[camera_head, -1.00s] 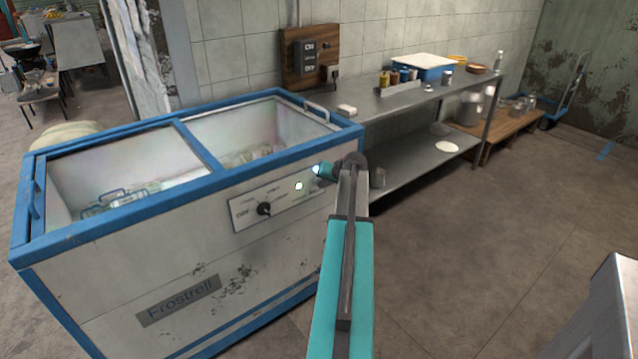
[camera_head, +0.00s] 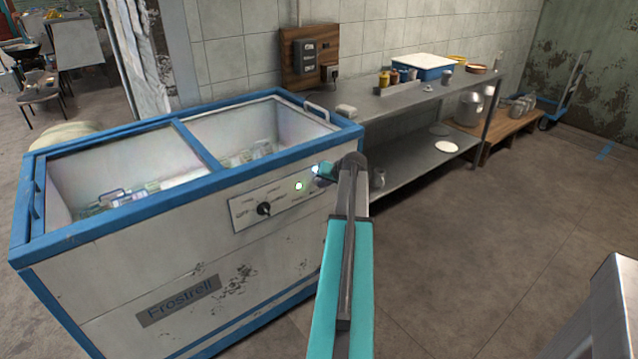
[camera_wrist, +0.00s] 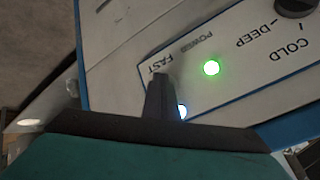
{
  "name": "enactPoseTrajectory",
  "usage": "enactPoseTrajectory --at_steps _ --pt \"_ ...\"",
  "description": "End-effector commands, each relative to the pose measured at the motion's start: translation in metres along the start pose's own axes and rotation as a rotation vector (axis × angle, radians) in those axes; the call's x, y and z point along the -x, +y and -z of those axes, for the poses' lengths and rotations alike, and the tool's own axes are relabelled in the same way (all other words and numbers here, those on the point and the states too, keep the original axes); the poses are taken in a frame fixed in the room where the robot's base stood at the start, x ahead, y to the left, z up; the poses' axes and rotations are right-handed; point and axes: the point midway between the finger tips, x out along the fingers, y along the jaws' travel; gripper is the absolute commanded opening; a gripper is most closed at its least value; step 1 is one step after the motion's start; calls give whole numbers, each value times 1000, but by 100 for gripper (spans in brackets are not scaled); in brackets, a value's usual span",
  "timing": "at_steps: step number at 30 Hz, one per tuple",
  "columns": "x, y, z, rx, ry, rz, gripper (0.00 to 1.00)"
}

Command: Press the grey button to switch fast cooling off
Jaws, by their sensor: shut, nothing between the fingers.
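The white freezer (camera_head: 110,268) with blue trim carries a control panel (camera_head: 240,222) on its front. The panel has a dark knob (camera_head: 264,209), a green light (camera_head: 298,186) and a pale bluish-white light (camera_head: 315,169). My gripper (camera_head: 322,180) is at the right end of the panel. In the wrist view my gripper (camera_wrist: 160,82) is shut and empty, its fingertips by the FAST label. The green light (camera_wrist: 211,68) is lit; the bluish light (camera_wrist: 182,111) is lit and partly behind the fingers. I cannot make out the grey button; the fingers may hide it. Contact cannot be told.
A steel table (camera_head: 415,97) with jars and a blue-white box (camera_head: 424,66) stands right of the freezer. The floor (camera_head: 480,250) in front is clear.

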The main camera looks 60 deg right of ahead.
Motion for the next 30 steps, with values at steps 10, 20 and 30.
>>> enactPoseTrajectory --at_steps 10,20,30 --pt "-1 -1 1 0 0 1 0" --pt "-7 -6 5 0 1 2 0" --pt "-8 -8 6 0 3 3 0"
